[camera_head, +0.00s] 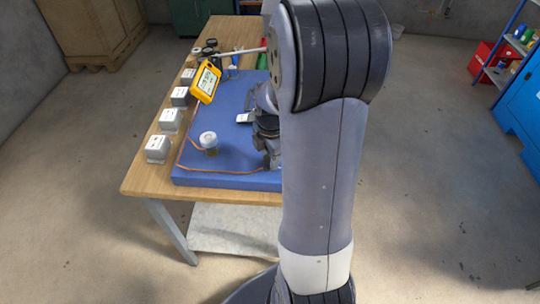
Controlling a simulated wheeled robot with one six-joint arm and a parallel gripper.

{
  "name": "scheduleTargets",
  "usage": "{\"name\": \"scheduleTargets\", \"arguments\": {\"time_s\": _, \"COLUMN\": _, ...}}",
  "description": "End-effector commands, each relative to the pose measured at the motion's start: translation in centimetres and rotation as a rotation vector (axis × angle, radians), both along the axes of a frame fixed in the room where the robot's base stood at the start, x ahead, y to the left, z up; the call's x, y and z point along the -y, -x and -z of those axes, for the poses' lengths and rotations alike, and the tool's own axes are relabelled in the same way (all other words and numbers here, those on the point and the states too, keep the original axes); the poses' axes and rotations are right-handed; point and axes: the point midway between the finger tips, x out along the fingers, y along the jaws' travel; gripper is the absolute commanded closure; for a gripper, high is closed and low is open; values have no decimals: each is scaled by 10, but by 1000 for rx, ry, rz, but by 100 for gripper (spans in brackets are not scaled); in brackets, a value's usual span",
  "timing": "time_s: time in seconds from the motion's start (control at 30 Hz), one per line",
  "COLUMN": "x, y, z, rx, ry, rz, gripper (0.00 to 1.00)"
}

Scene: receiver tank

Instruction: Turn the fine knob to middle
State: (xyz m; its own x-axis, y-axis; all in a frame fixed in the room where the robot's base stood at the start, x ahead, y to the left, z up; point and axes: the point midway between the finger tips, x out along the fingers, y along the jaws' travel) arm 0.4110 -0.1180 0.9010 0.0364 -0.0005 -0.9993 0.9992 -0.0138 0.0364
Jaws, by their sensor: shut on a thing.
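My gripper (269,148) shows only in part, low over the blue mat (225,178) and mostly hidden behind my own arm. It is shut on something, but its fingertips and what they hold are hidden. I cannot make out the fine knob or which way it points. A white round cap on a brass-coloured base (208,140) stands upright on the mat, left of my gripper and apart from it.
A yellow handheld meter (205,82) leans near the mat's far left. Several small grey boxes (158,147) line the left of the wooden table (140,180). A thin cable (183,158) lies on the mat. A blue cabinet (522,110) and red bin (487,62) stand right.

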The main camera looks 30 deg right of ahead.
Motion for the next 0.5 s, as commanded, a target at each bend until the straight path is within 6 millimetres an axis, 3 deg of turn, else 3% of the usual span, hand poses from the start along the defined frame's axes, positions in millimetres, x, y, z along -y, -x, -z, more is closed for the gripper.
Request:
{"name": "scheduleTargets", "arguments": {"time_s": 0.43, "x": 0, "y": -1, "z": -1, "rx": 4, "ry": 0, "rz": -7, "gripper": 88}}
{"name": "scheduleTargets", "arguments": {"time_s": 0.47, "x": 0, "y": -1, "z": -1, "rx": 4, "ry": 0, "rz": -7, "gripper": 63}}
{"name": "scheduleTargets", "arguments": {"time_s": 0.5, "x": 0, "y": -1, "z": -1, "rx": 4, "ry": 0, "rz": -7, "gripper": 60}}
